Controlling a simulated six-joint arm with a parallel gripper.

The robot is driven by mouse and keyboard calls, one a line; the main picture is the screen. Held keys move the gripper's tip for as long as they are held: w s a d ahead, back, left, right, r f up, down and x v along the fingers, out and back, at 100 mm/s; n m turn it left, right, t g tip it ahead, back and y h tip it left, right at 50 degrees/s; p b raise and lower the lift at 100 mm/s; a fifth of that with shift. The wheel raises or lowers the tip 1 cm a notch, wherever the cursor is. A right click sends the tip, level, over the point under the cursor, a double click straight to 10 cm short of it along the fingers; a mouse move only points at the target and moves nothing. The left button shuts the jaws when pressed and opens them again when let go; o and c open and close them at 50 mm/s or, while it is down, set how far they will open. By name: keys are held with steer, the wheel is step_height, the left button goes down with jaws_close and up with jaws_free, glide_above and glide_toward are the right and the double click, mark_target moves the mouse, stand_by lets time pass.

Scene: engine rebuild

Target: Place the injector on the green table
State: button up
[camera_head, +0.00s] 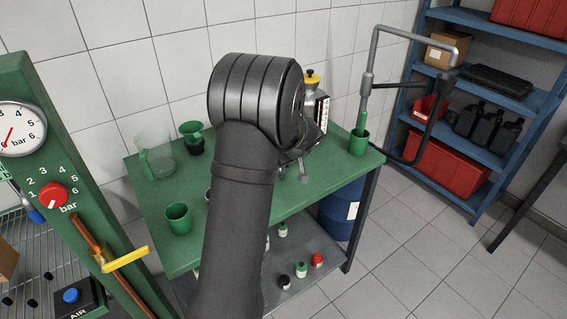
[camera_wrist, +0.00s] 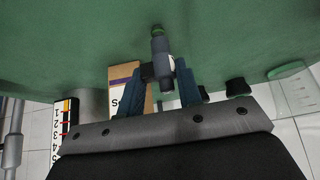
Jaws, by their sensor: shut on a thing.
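The injector (camera_wrist: 158,48) is a dark grey cylinder with a green ring near its tip. It sits between the fingers of my gripper (camera_wrist: 160,72), which is shut on it. The green table (camera_head: 157,215) stands in the middle of the head view, and its top also fills the upper part of the wrist view (camera_wrist: 70,50). The injector is over the table top in the wrist view; I cannot tell whether it touches it. In the head view my arm covers the middle of the table and hides the injector and most of the gripper.
A clear jug (camera_head: 155,153), a green funnel (camera_head: 192,132) and a green cup (camera_head: 178,218) stand on the table's left. Another green cup (camera_head: 359,143) is at the right. A yellow-capped container (camera_head: 312,88) stands behind my arm. The table's front left is partly clear.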

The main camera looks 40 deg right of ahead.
steer(key=shift+f, duration=0.1)
steer(key=o, duration=1)
steer(key=shift+s+r, duration=0.15)
steer(key=shift+r, duration=0.3)
steer(key=v, duration=1.1)
steer(key=shift+s+r, duration=0.1)
